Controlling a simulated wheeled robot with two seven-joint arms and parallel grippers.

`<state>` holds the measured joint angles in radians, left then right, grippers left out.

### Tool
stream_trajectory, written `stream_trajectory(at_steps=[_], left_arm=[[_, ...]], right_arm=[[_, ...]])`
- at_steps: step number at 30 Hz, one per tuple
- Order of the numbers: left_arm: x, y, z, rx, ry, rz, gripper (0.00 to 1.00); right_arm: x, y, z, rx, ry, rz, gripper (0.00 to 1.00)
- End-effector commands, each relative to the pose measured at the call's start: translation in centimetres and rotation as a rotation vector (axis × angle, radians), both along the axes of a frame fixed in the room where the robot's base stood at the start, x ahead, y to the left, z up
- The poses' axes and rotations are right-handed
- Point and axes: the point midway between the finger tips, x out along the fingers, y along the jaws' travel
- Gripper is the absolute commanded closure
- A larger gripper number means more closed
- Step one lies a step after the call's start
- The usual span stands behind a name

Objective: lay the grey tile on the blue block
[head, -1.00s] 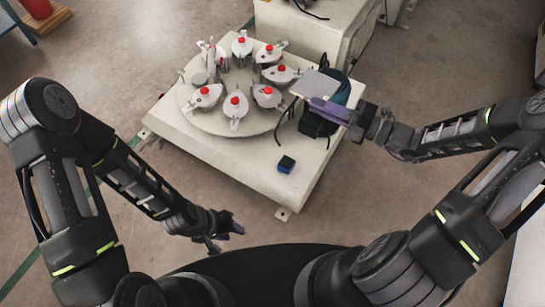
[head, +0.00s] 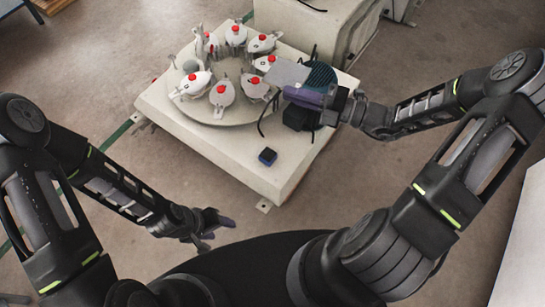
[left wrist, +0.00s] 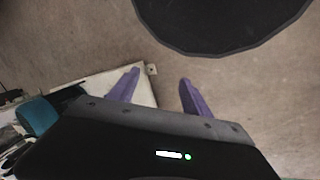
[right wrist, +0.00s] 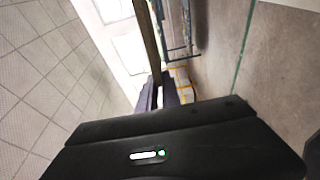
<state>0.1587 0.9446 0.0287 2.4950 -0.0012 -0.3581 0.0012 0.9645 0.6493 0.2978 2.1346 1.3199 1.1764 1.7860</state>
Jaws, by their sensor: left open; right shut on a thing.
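The grey tile (head: 288,74) is a thin, flat plate gripped by my right gripper (head: 305,97). It is held above the white table, left of the teal motor. In the right wrist view the tile (right wrist: 148,40) shows nearly edge-on between the purple fingers (right wrist: 160,92). The blue block (head: 267,156) is small and dark, resting on the table's front part, nearer to me and apart from the tile. My left gripper (head: 217,226) is open and empty, low in front of the table. Its spread fingers (left wrist: 158,90) show in the left wrist view.
The white table (head: 215,140) carries a round turntable (head: 240,112) with several red-topped clamps. A teal motor (head: 320,76) with black cables stands at the table's right, close to my right gripper. A large pale cabinet (head: 305,35) is behind. The table front around the block is clear.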

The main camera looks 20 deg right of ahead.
Motion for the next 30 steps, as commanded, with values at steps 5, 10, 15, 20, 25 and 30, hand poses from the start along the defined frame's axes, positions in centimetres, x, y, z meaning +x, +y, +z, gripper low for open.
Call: stream_trajectory(at_steps=[5, 10, 15, 20, 25, 30], left_arm=[[0.3, 0.3, -5.7, 0.005, -0.004, 0.007, 0.42], [0.7, 0.7, -12.5, 0.011, -0.010, 0.016, 0.42], [1.1, 1.1, -19.4, 0.018, -0.018, 0.028, 0.42], [1.4, 1.5, -24.6, 0.022, -0.023, 0.036, 0.42], [1.6, 1.7, -27.5, 0.026, -0.027, 0.041, 0.42], [1.7, 1.8, -28.0, 0.027, -0.029, 0.044, 0.42]], right_arm=[[0.9, 0.5, -7.0, 0.010, -0.002, -0.001, 1.00], [2.1, 1.2, -15.8, 0.014, -0.004, -0.002, 1.00], [3.2, 2.3, -25.4, 0.013, -0.004, 0.000, 1.00], [3.9, 3.5, -32.8, 0.008, -0.002, 0.006, 1.00], [4.3, 4.3, -37.2, 0.000, -0.003, 0.010, 1.00], [4.4, 4.5, -38.3, -0.003, -0.002, 0.011, 1.00]])
